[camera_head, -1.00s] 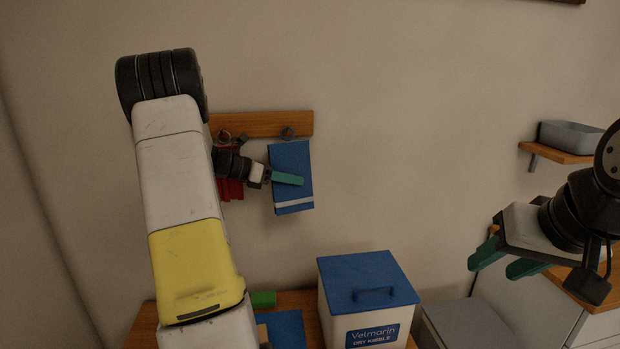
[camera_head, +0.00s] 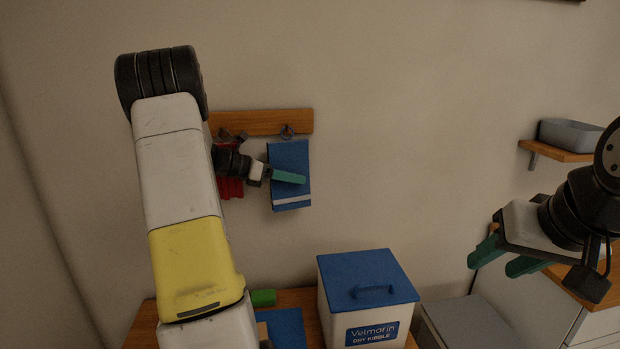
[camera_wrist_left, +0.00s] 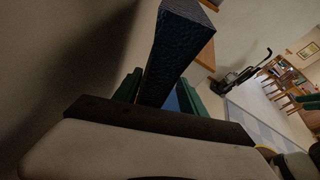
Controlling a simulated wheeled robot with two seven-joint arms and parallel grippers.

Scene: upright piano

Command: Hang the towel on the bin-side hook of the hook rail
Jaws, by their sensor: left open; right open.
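The blue towel (camera_head: 291,158), with a white stripe near its bottom, hangs upright against the wall at the right, bin-side hook (camera_head: 287,132) of the wooden hook rail (camera_head: 262,122). Its top lies just under that hook; whether its loop is over the hook is too small to tell. My left gripper (camera_head: 289,177) is open, with a green finger in front of the towel. In the left wrist view a dark blue textured piece, apparently the towel (camera_wrist_left: 176,50), lies between the spread fingers. My right gripper (camera_head: 497,262) is open and empty at the right, far from the rail.
A red item (camera_head: 230,187) hangs at the rail's left hook, partly behind my left arm. A white kibble bin (camera_head: 338,322) with a blue lid stands below right. A green block (camera_head: 263,298) lies on the wooden surface. A wall shelf (camera_head: 560,152) holds a grey tray.

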